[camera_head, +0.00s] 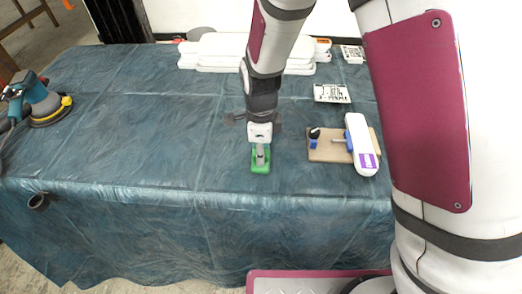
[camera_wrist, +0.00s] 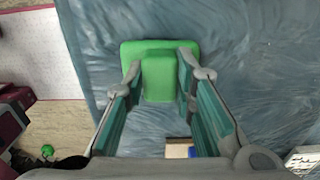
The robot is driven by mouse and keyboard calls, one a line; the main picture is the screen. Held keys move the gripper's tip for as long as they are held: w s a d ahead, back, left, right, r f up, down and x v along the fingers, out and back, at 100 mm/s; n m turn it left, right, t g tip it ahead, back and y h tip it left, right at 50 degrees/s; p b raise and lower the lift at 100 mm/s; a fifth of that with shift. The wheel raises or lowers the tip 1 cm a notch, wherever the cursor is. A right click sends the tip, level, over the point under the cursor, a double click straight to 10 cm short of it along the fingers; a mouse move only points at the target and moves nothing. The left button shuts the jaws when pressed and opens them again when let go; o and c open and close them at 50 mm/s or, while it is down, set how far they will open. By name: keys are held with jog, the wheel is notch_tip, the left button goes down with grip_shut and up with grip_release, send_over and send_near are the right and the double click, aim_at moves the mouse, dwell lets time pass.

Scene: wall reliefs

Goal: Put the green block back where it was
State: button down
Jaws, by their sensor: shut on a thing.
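The green block (camera_head: 260,168) is held at the end of my arm, near the front of the table, left of the wooden board. In the wrist view the green block (camera_wrist: 160,80) shows a wide base with a narrower raised part between my fingers. My gripper (camera_head: 260,150) points down and is shut on the block; its two fingers also show in the wrist view (camera_wrist: 161,68), one on each side of the raised part. I cannot tell whether the block's underside touches the table.
A wooden board (camera_head: 325,151) with blue fittings and a white object with a purple label (camera_head: 362,145) lies to the right. A sander (camera_head: 42,103) sits far left, a dark ring (camera_head: 38,201) at the front left edge. White folded stacks (camera_head: 222,52) are behind. The left-middle cloth is clear.

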jog(key=shift+f, duration=0.15)
jog(key=c, duration=1.3)
grip_release()
jog(key=shift+d+r+p, duration=0.1)
jog(key=shift+r+p, duration=0.8)
jog(key=shift+r, duration=5.35)
